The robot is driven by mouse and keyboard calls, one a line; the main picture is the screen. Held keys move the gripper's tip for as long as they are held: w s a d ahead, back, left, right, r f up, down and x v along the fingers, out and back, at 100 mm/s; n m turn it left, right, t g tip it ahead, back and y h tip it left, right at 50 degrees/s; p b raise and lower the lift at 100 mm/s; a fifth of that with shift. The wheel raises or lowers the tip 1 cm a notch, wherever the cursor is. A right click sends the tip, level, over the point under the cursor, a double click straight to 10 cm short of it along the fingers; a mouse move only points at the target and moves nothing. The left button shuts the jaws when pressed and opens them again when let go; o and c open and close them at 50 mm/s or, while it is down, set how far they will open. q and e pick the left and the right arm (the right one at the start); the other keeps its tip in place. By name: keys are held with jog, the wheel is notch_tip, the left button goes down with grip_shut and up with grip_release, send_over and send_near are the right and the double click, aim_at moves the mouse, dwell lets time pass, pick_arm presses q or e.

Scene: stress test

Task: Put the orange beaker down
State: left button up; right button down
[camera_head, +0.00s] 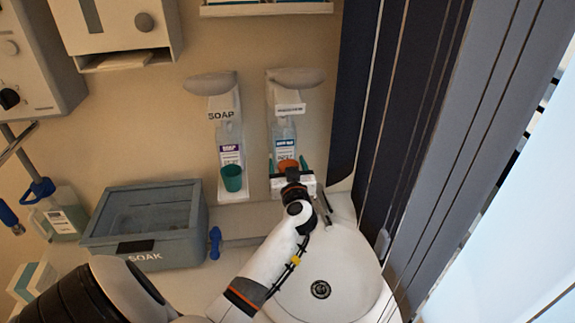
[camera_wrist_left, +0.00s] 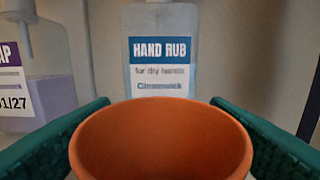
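The orange beaker (camera_head: 287,166) is in front of the hand rub bottle (camera_head: 284,140), at the lower part of its wall dispenser. My left gripper (camera_head: 288,164) has a green finger on each side of it. In the left wrist view, the orange beaker (camera_wrist_left: 160,150) fills the space between the fingers of the left gripper (camera_wrist_left: 160,105), with no clear gap at either side. I see into its open top. Its underside is hidden, so I cannot tell whether it touches the dispenser's tray. My right gripper is out of view.
A green beaker (camera_head: 232,178) stands on the soap dispenser's tray (camera_head: 233,194), left of my gripper. Below are a round white basin (camera_head: 345,262) and a grey SOAK tub (camera_head: 178,254). Dark vertical panels (camera_head: 400,130) rise close on the right.

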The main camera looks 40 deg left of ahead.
pick_arm(q)
jog(key=shift+r, duration=0.15)
jog(key=b+v, duration=0.1)
jog(key=v, duration=1.1)
jog(key=shift+b, duration=0.3)
